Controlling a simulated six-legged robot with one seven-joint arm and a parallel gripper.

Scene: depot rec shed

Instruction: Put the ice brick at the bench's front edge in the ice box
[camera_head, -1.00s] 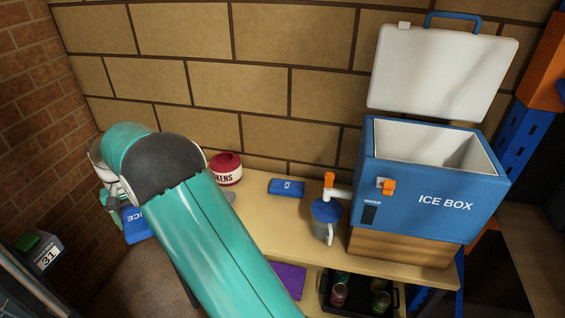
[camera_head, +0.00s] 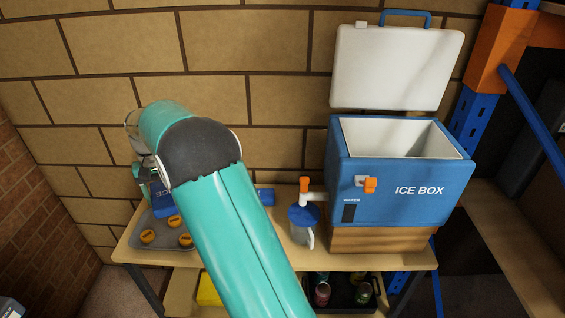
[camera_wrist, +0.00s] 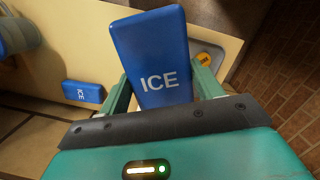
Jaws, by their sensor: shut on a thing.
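My gripper (camera_wrist: 163,92) is shut on a blue ice brick (camera_wrist: 152,45) marked ICE, as the wrist view shows. In the head view the held ice brick (camera_head: 164,201) is at the left, partly hidden by my arm, over the tray's area. The blue ice box (camera_head: 400,176) stands on a wooden block at the bench's right. Its white lid (camera_head: 397,68) is raised and its top is open. A second blue ice brick (camera_head: 266,196) lies on the bench behind my arm; it also shows in the wrist view (camera_wrist: 82,92).
A grey tray (camera_head: 147,255) with orange-brown round pieces sits at the bench's left end. A jug with a blue lid (camera_head: 302,218) stands under the ice box's tap (camera_head: 305,196). A dark crate of cans (camera_head: 345,279) is on the shelf below.

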